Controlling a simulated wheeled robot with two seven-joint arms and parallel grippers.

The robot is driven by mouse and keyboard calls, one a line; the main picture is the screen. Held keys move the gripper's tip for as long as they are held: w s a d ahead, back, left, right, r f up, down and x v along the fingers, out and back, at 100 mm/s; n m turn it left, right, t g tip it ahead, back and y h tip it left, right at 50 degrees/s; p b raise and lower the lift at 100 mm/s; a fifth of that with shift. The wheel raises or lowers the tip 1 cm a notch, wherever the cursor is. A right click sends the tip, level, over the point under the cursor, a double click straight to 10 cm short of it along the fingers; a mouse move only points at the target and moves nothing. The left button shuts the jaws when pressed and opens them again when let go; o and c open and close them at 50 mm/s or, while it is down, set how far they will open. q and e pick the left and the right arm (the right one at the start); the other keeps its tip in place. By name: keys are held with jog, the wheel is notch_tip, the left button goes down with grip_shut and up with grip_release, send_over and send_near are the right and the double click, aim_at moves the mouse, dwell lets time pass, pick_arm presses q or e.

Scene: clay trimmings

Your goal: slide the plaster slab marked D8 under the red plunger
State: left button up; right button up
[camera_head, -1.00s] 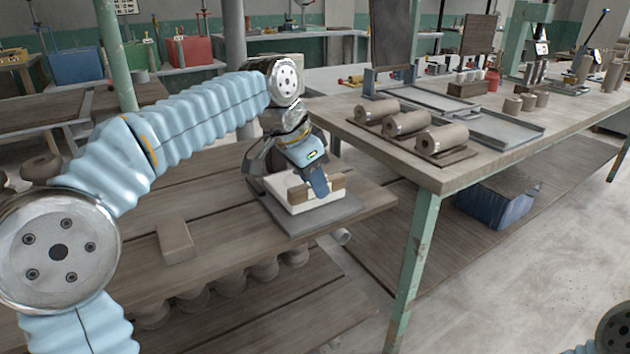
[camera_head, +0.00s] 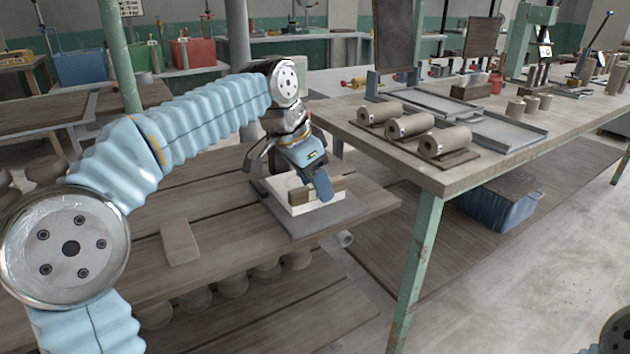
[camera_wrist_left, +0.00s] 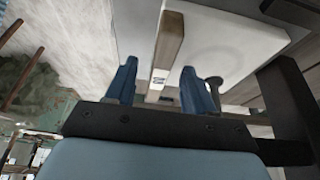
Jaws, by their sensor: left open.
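A white slab (camera_head: 302,208) lies on a grey board on the low plank table; it also shows in the left wrist view (camera_wrist_left: 225,45). A brown bar (camera_head: 335,186) runs across its top and carries a small pale label (camera_wrist_left: 160,76), too small to read, so I cannot confirm D8. My left gripper (camera_head: 322,190) is low over the slab. In the left wrist view its blue fingers (camera_wrist_left: 160,85) stand open, one on either side of the brown bar (camera_wrist_left: 170,40), with gaps showing. My right gripper is out of view. I cannot pick out a red plunger with certainty.
The grey board (camera_head: 340,214) sits near the low table's right end. A loose brown block (camera_head: 180,242) lies to the left. The taller workbench (camera_head: 450,178) stands close on the right, with several clay rolls (camera_head: 445,141) and trays. A blue crate (camera_head: 500,208) is beneath it.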

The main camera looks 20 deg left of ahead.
pick_arm(q)
jog(key=shift+a+r, duration=0.15)
jog(key=v, duration=1.3)
jog(key=shift+s+r, duration=0.15)
jog(key=shift+r, duration=0.05)
